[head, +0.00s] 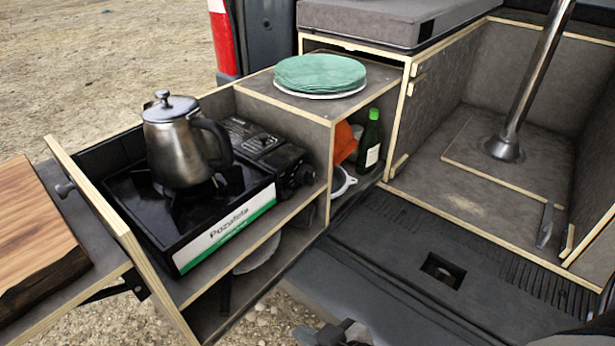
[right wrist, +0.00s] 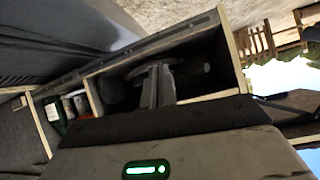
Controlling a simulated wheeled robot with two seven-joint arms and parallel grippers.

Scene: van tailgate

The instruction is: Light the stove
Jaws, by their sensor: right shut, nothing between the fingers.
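A black portable gas stove (head: 222,228) with a white and green front label sits on the pull-out shelf at left in the head view. A steel kettle (head: 182,150) with a black handle stands on its burner. The stove's dark control knob (head: 305,174) is at the right end of its front. No flame shows. My right gripper (head: 338,332) is at the bottom edge of the head view, below and apart from the stove. In the right wrist view, its fingers (right wrist: 158,86) are together and empty, before a dark compartment. My left gripper is not in view.
A cutting board (head: 35,235) lies at far left. Teal plates (head: 320,72) sit on the cabinet. A green bottle (head: 369,140) and an orange item (head: 343,142) are in the cubby below. A metal table leg (head: 530,85) stands at right. The van floor (head: 400,255) before the cabinet is mostly clear.

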